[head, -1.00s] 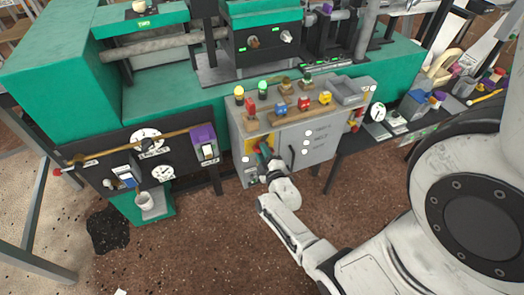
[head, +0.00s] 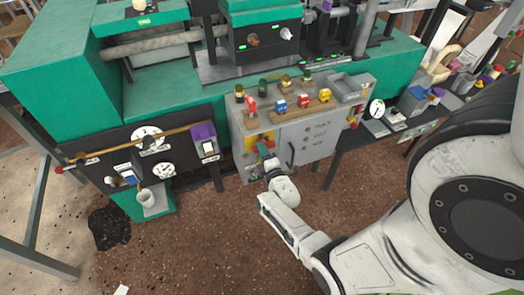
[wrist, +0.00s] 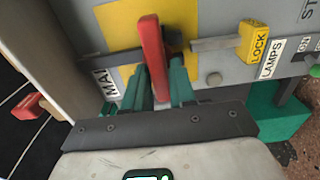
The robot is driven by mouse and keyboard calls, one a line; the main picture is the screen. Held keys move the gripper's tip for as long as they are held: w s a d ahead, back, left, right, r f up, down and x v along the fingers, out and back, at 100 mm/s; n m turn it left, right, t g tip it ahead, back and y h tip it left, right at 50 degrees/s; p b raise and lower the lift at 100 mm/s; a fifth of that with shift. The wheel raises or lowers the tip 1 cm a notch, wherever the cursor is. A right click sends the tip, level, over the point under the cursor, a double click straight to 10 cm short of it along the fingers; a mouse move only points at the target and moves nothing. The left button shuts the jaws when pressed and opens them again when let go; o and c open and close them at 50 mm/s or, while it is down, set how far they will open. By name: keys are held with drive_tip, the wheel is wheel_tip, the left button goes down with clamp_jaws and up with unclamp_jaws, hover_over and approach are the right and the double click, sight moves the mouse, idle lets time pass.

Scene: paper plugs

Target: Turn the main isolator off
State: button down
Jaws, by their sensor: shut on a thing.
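The main isolator has a red handle (wrist: 152,55) on a yellow plate (wrist: 112,28), beside a label partly hidden that reads "MAI". In the head view the yellow plate (head: 250,141) is on the left of the grey control cabinet (head: 238,172). My gripper (wrist: 160,88) has its green fingers on either side of the red handle, shut on it. The handle stands roughly upright in the wrist view. In the head view my gripper (head: 265,150) covers much of the isolator.
A yellow "LOCK" tag (wrist: 254,42) sits on a grey bar right of the handle. A "LAMPS" label (wrist: 271,60) is beside it. Signal lamps (head: 263,87) on top of the cabinet are dark. A black cabinet door handle (head: 291,155) is right of my gripper.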

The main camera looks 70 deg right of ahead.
idle(0.3)
drive_tip(key=c, duration=1)
unclamp_jaws()
drive_tip(key=shift+c, duration=0.2)
drive_tip(key=p+v, duration=0.1)
drive_tip(key=v, duration=1)
drive_tip(key=shift+p, duration=0.3)
drive_tip(key=shift+w, duration=0.1)
